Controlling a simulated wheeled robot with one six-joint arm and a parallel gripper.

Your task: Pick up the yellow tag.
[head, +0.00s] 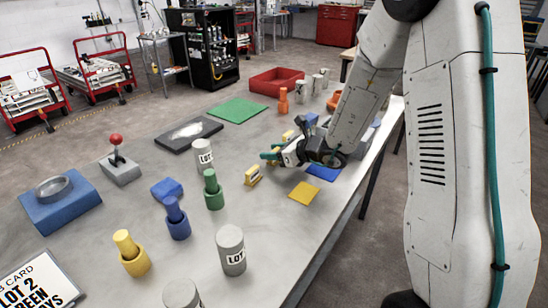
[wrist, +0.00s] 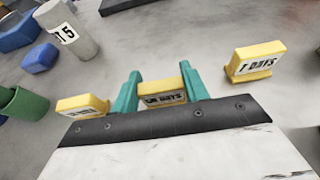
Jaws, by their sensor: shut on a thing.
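Three yellow tags with printed labels stand in a row in the wrist view. My gripper (wrist: 158,90) has its two teal fingers on either side of the middle yellow tag (wrist: 162,84), shut on it at table height. Its label ends in "DAYS"; the rest is hard to read. Another yellow tag (wrist: 82,105) is left of the fingers, and a third tag (wrist: 255,62), reading "7 DAYS", is to the right. In the head view my gripper (head: 275,151) is low over the table and largely hides the held tag; the left tag (head: 253,175) shows in front.
A grey labelled cylinder (head: 204,157) and a green peg in a holder (head: 213,190) stand left of my gripper. A yellow flat square (head: 304,193) and a blue one (head: 323,172) lie near the right table edge. A red tray (head: 276,82) is at the back.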

